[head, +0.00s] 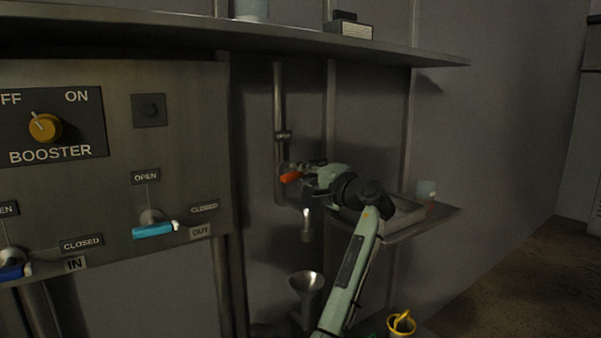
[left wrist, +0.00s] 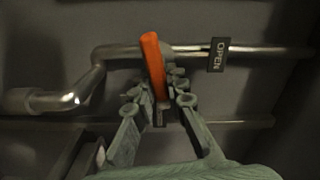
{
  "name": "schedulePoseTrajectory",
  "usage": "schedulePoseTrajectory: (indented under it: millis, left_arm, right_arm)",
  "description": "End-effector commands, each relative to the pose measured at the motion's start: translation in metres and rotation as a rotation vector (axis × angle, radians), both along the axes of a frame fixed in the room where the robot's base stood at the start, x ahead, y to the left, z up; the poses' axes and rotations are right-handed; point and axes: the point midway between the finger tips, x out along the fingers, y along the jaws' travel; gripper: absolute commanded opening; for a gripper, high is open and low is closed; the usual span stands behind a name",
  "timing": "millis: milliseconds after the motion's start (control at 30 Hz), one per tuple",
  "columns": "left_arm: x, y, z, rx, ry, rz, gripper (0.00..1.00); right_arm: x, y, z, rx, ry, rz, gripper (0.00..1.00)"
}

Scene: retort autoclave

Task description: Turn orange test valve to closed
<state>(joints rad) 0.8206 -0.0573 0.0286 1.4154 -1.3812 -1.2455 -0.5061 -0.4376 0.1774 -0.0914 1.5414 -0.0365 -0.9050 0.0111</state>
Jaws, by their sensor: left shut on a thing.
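The orange test valve handle (head: 290,177) is on a thin vertical steel pipe in the middle of the head view. My left gripper (head: 304,171) is at the handle, coming from the right. In the left wrist view the orange handle (left wrist: 152,62) stands crosswise to the pipe, and the fingers (left wrist: 160,92) are shut on its lower part. The fingers hide that end and the valve body. An OPEN label (head: 283,135) is on the pipe above the valve; it also shows in the left wrist view (left wrist: 218,54). My right gripper is not in view.
A steel funnel (head: 307,284) stands below the pipe's outlet. A small shelf with a tray (head: 405,216) is right of the pipe, behind my arm. A control panel (head: 185,85) with blue-handled valves is at left. A long shelf (head: 300,42) runs above.

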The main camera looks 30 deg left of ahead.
Motion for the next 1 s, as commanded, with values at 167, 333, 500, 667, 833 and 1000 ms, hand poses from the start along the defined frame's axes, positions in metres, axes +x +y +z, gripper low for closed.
schedulePoseTrajectory:
  millis: [167,333,500,667,833,1000]
  left_arm:
    - [-0.0001,-0.0006,-0.0033,0.039,0.102,0.001,0.0]
    - [0.0001,-0.0008,-0.0044,0.063,0.163,0.0,0.0]
    - [0.0001,-0.0007,-0.005,0.077,0.196,0.0,0.0]
    - [0.0001,-0.0007,-0.0051,0.08,0.205,0.0,0.0]
    - [0.0,-0.0006,-0.0053,0.081,0.206,0.001,0.0]
    - [0.0,-0.0007,-0.0054,0.081,0.206,0.001,0.16]
  right_arm:
    - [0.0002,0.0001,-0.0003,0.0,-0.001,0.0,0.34]
    - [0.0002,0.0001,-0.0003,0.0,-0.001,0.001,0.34]
    - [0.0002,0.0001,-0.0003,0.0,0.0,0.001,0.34]
    - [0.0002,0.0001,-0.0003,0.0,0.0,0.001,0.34]
    - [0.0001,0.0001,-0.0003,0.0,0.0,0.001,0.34]
    - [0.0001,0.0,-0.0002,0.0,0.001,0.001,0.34]
